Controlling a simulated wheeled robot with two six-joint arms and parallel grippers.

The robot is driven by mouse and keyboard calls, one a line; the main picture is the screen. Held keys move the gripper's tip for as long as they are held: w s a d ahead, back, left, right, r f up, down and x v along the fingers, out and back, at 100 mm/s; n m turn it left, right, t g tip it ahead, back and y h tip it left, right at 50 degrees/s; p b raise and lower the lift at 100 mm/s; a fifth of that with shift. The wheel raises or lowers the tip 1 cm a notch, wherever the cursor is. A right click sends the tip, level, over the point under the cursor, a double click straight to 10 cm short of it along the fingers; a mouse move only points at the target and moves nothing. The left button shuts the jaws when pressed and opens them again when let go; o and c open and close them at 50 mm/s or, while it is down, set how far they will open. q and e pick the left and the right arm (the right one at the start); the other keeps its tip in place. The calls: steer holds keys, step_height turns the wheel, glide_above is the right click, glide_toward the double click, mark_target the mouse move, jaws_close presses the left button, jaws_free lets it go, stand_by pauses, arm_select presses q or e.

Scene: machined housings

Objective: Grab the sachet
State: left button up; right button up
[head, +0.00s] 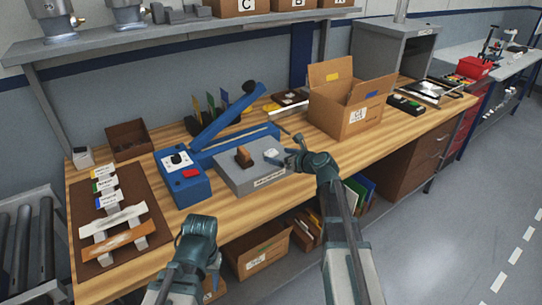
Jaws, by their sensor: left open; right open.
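No thing can be told for certain as the sachet. A small pale, shiny patch (271,153) on top of the grey block (235,181) could be it, but it is too small to be sure. A small orange-brown piece (244,156) stands on the same block. My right gripper (288,153) is open, with its fingers pointing left at the block's right end, close to the pale patch. I cannot tell whether it touches. My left gripper (196,226) is open and empty, in front of the table's front edge, below the blue sealer (184,180).
A brown board (146,220) with several labelled strips lies at the left. The sealer's blue arm (222,118) rises behind the block. An open cardboard box (345,118) stands right of the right gripper. A shelf (180,38) overhangs the back. Bare wood lies at the front right.

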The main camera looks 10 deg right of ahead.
mark_target(273, 154)
steer(key=x, duration=0.3)
steer(key=shift+b, duration=0.4)
arm_select(q)
steer(key=shift+f, duration=0.5)
arm_select(e)
steer(key=shift+r, duration=0.1)
steer(key=shift+s, duration=0.1)
steer(key=c, duration=1.4)
steer(key=shift+c, duration=0.2)
arm_select(q)
steer(key=shift+r, duration=0.15)
arm_select(e)
steer(key=shift+r, duration=0.2)
